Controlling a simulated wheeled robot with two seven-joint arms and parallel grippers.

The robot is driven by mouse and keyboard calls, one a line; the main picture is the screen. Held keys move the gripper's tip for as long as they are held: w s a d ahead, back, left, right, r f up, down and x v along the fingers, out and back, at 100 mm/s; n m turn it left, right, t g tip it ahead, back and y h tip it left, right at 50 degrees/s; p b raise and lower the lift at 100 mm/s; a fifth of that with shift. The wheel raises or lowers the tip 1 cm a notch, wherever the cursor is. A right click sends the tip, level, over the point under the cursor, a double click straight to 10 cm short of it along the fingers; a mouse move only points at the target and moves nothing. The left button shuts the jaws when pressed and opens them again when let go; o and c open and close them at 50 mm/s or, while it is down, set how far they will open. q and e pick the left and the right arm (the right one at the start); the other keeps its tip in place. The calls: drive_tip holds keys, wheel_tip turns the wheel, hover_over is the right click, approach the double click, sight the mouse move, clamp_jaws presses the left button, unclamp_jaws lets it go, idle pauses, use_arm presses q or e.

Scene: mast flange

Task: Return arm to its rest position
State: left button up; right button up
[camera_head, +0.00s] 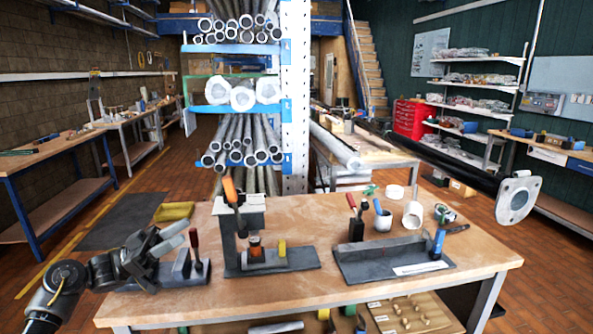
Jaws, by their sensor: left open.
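My left arm (75,287) comes in from the lower left, bent at the wrist. My left gripper (178,237) is open, with nothing seen between its fingers. It is over the left end of the wooden workbench (300,291), near a dark fixture with a red-handled tool (196,249); whether it touches that fixture I cannot tell. My right gripper is not in view. A long black mast (440,157) runs in from the back toward the right, ending in a pale flange plate (517,197) with holes, beyond the bench's right end.
A rack of metal pipes (240,142) stands behind.

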use_arm(q)
drive_tip(key=d+f+n+t+y, duration=0.3)
drive_tip(key=d+f+t+y, duration=0.15)
drive_tip(key=f, duration=0.55)
drive_tip(key=d+f+n+t+y, duration=0.35)
drive_tip(key=f+y, duration=0.25)
drive_tip(key=f, duration=0.5)
drive_tip(key=s+a+f+n+g+y, duration=0.1)
drive_tip(key=s+a+f+n+y, duration=0.1)
drive_tip(key=s+f+y, duration=0.5)
drive_tip(key=s+a+f+n+y, duration=0.1)
drive_tip(key=s+f+n+y, duration=0.2)
drive_tip(key=s+f, duration=0.45)
drive_tip(key=s+a+f+n+g+y, duration=0.15)
drive_tip(key=s+g, duration=0.25)
drive_tip(key=s, duration=0.6)
drive_tip(key=s+a+n+g+y, duration=0.1)
drive_tip(key=s+a+g, duration=0.15)
drive_tip(key=s, duration=0.85)
drive_tip(key=s+f+g, duration=0.3)
drive_tip(key=f, duration=2.6)
drive_tip(key=s+a+f, duration=0.2)
drive_tip(key=s+f, duration=1)
drive_tip(key=s, duration=0.3)
drive_tip(key=shift+s+f, duration=0.15)
drive_tip(key=shift+f, duration=0.25)
